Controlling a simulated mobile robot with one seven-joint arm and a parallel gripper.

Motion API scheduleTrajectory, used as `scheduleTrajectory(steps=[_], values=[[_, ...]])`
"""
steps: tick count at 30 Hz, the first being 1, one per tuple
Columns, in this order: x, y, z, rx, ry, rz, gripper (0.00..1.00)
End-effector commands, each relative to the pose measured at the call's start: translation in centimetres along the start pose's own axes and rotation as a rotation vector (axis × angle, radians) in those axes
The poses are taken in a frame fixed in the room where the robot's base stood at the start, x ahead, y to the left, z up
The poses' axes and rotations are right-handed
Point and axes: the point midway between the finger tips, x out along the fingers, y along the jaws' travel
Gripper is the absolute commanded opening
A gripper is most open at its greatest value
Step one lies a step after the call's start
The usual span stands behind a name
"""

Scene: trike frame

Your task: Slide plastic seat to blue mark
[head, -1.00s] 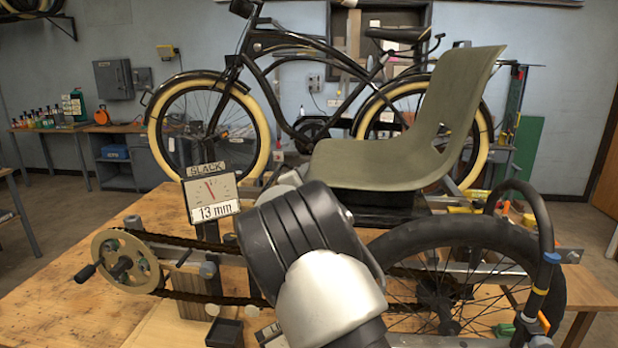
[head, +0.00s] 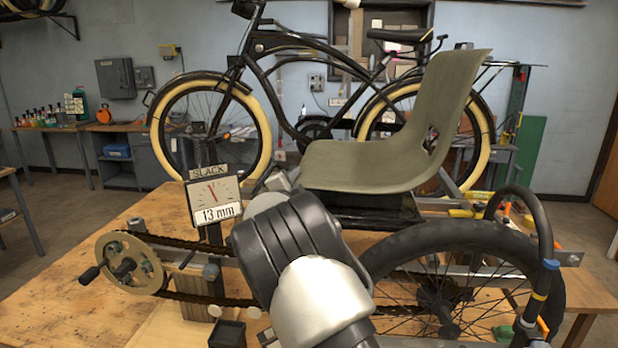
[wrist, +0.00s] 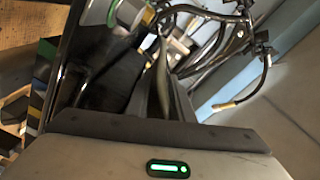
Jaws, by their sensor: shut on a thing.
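The olive-green plastic seat (head: 375,165) stands upright above the trike frame in the head view, on a dark base (head: 375,212). A thin olive edge, which looks like the seat's, shows in the wrist view (wrist: 162,78) between dark finger-like parts. My gripper (wrist: 167,95) appears shut on this edge. In the head view, my arm covers the fingers, so the exact grip is hidden. I cannot make out a blue mark on the seat's track.
A slack gauge (head: 214,200) reading 13 mm stands left of my arm. The chainring with crank (head: 128,263) is at the left, and a black-tyred wheel (head: 455,280) at the right. The wooden bench (head: 60,305) is clear at front left. A bicycle (head: 310,130) is behind.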

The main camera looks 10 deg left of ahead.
Motion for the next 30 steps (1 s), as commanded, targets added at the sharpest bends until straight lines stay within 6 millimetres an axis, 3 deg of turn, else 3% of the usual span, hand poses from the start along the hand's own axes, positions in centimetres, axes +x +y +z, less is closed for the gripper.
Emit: scheduleTrajectory(steps=[8, 9, 12, 23, 30], values=[[-0.1, 0.0, 0.4, -0.002, -0.003, 0.002, 0.0], [-0.1, 0.0, 0.4, -0.002, -0.003, 0.002, 0.22], [-0.1, 0.0, 0.3, -0.002, -0.002, 0.002, 0.38], [-0.4, -0.1, 0.3, -0.001, -0.001, 0.001, 0.38], [-4.5, 0.0, 0.4, 0.0, -0.003, 0.002, 0.38]])
